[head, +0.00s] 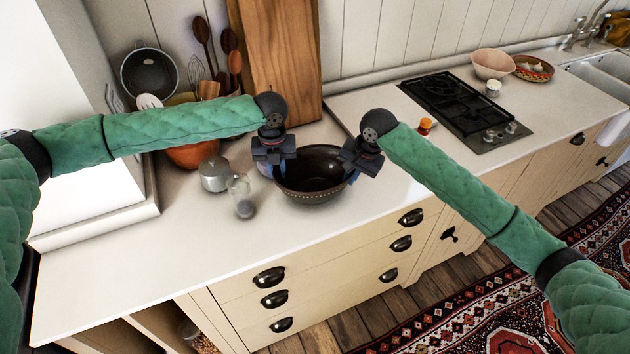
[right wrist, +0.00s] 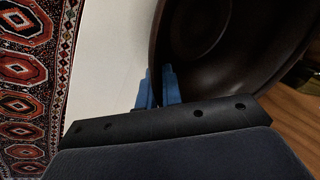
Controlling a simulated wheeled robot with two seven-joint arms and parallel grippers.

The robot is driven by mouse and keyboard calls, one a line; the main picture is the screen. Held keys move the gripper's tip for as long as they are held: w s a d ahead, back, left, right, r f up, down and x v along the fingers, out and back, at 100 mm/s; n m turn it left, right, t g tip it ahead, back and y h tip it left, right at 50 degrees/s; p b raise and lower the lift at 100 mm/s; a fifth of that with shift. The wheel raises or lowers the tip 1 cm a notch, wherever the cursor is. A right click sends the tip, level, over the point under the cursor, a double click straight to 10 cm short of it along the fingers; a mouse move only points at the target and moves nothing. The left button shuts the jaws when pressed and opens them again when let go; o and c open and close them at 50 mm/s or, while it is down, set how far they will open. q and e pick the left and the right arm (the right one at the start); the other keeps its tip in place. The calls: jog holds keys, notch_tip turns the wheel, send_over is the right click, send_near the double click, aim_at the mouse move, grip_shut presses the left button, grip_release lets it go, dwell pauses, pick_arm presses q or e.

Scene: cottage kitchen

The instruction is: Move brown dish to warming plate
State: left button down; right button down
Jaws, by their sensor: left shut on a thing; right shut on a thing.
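The brown dish (head: 312,176) is a dark round bowl with a dotted rim band, in the middle of the head view at the counter's front part. My left gripper (head: 279,172) is shut on its left rim. My right gripper (head: 352,172) is shut on its right rim. In the right wrist view the blue fingers (right wrist: 158,90) of the right gripper pinch the wall of the dish (right wrist: 205,50). The dish looks level; I cannot tell whether its base touches the counter. The black cooktop (head: 465,108) to the right is the only plate-like heating surface I see.
An orange-capped jar (head: 425,126) stands between dish and cooktop. A pink bowl (head: 492,64), a white cup (head: 493,88) and a patterned bowl (head: 533,68) stand beyond the cooktop. A wooden board (head: 280,60) leans behind.

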pick_arm(q)
jog(key=shift+a, duration=0.1)
pick_arm(e)
jog(key=shift+r, duration=0.1)
